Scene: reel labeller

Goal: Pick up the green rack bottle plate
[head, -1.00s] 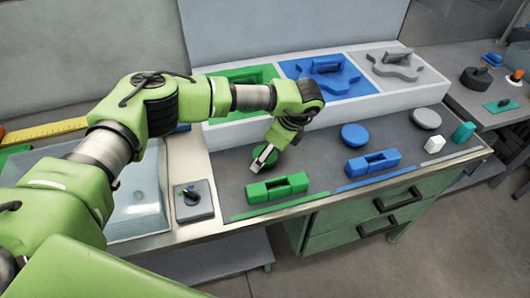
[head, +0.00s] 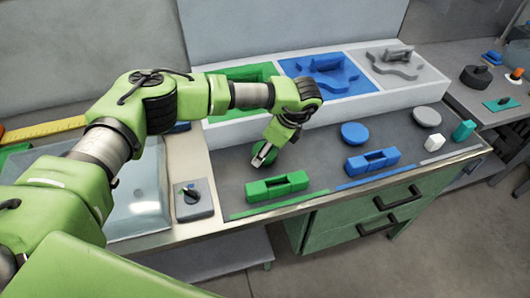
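My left gripper (head: 264,155) is low over the dark counter, behind the green block with a slot. A round green piece (head: 270,148) shows at its fingers, partly hidden by them; I cannot tell whether they are shut on it. The green compartment (head: 241,74) of the white rack is largely hidden behind my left arm, and I cannot tell whether a green bottle plate lies in it. The blue (head: 325,65) and grey (head: 398,62) compartments each show a plate with a raised handle. My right gripper is not in view.
On the counter are the green slotted block (head: 277,186), a blue slotted block (head: 373,160), a blue disc (head: 355,133), a grey disc (head: 427,118), a white piece (head: 433,144) and a teal piece (head: 463,131). A grey switch box (head: 194,199) is at left.

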